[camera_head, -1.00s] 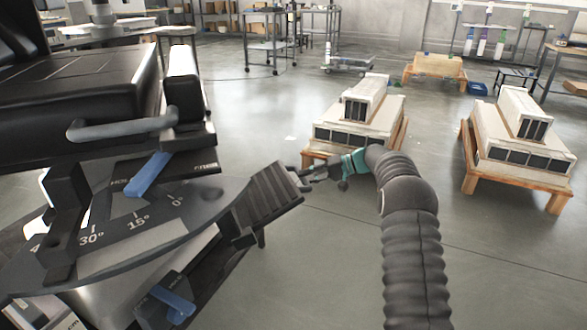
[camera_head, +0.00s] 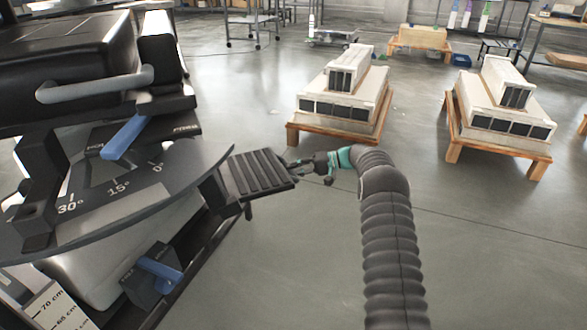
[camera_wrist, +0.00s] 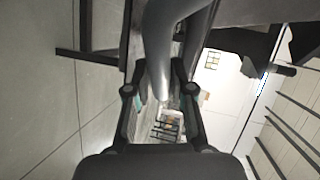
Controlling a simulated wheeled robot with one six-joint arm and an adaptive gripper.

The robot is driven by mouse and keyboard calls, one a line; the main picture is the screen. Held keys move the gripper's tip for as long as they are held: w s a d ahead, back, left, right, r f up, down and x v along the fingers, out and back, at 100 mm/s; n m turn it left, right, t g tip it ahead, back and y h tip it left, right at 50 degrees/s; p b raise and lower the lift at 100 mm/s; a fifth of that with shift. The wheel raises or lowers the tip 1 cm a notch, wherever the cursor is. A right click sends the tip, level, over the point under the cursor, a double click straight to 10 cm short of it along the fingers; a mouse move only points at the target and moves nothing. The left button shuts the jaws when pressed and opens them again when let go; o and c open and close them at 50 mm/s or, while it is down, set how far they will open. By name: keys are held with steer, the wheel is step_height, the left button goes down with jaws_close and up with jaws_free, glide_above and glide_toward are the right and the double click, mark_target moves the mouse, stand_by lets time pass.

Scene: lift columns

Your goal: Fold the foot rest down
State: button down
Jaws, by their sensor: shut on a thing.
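The foot rest (camera_head: 258,176) is a dark ribbed plate at the end of the black machine on the left. It stands out to the right and looks close to level. My gripper (camera_head: 296,170) is at its outer right end, shut on it. In the wrist view, my gripper's fingers (camera_wrist: 162,95) sit on either side of a smooth grey curved bar (camera_wrist: 168,40), which seems to be part of the foot rest's end. The exact contact is hard to see.
White units on wooden pallets (camera_head: 340,100) stand beyond my arm. The floor below and right of the foot rest is clear.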

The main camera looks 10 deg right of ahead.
steer(key=shift+d+f, duration=0.3)
steer(key=shift+f, duration=0.25)
steer(key=c, duration=1)
jaws_free()
steer(key=shift+d+f, duration=0.1)
steer(key=shift+d, duration=0.05)
steer(key=shift+a+r, duration=0.25)
steer(key=shift+a, duration=0.05)
steer(key=v, duration=1.2)
